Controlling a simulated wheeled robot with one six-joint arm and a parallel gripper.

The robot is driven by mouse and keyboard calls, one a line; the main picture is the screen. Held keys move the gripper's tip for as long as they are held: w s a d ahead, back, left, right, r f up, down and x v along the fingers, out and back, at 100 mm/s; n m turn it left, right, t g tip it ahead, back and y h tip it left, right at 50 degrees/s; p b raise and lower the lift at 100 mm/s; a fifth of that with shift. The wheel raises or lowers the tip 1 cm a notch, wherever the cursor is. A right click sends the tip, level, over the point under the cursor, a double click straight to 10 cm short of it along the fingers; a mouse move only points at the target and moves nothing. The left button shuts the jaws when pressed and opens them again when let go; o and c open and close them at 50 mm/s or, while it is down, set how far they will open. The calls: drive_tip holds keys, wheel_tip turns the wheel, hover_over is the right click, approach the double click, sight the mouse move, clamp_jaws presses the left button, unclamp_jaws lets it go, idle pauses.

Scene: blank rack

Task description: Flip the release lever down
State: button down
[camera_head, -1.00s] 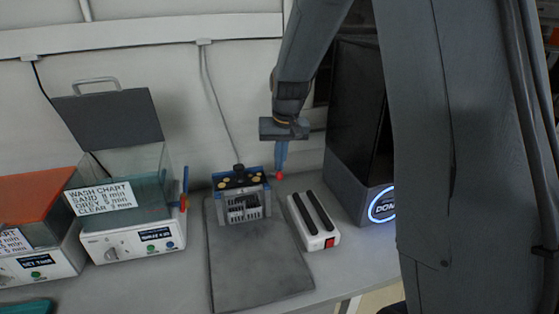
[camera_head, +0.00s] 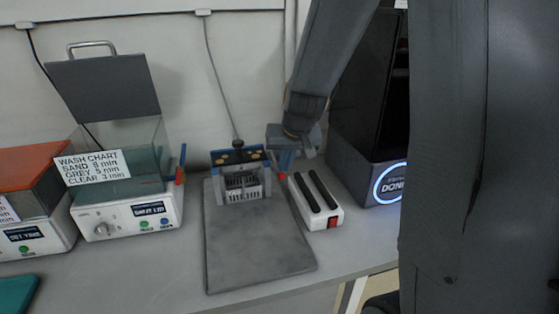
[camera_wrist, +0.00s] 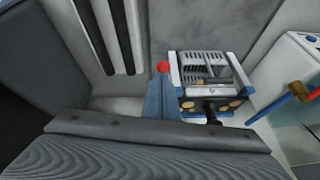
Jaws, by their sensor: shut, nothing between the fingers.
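The small blue-and-grey fixture (camera_head: 243,190) stands at the back of a dark slab. It has brass-coloured round spots on top and a slotted front, and it also shows in the wrist view (camera_wrist: 203,68). The red knob (camera_head: 282,176), which looks like the release lever's end, is low at the fixture's right side; the wrist view shows it too (camera_wrist: 162,66). The lever's shaft is hidden. My gripper (camera_head: 285,163) points down at the knob with its blue fingers (camera_wrist: 160,88) shut and empty. They are at or very near the knob; contact cannot be told.
A white block with two black strips (camera_head: 325,218) stands close on the right, and a dark cabinet with a lit ring (camera_head: 366,168) behind it. A wash unit with an open lid (camera_head: 130,215) stands left. The dark slab (camera_head: 255,245) is bare in front.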

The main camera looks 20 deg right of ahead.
sight(284, 178)
drive_tip(key=shift+s+a+f+b, duration=0.1)
drive_tip(key=shift+s+f+b, duration=0.2)
drive_tip(key=shift+f+b, duration=0.35)
drive_tip(key=shift+s+a+f+b, duration=0.1)
drive_tip(key=shift+s+f+b, duration=0.2)
drive_tip(key=shift+f, duration=0.5)
drive_tip(key=r+p, duration=0.1)
drive_tip(key=w+r+p, duration=0.1)
drive_tip(key=r, duration=0.1)
drive_tip(key=w+d+r+p, duration=0.1)
drive_tip(key=r, duration=0.1)
drive_tip(key=shift+p, duration=0.3)
drive_tip(key=s+r+b, duration=0.1)
drive_tip(key=s+r, duration=0.4)
drive_tip(key=s, duration=0.3)
drive_tip(key=shift+a+r, duration=0.2)
drive_tip(key=shift+r, duration=0.1)
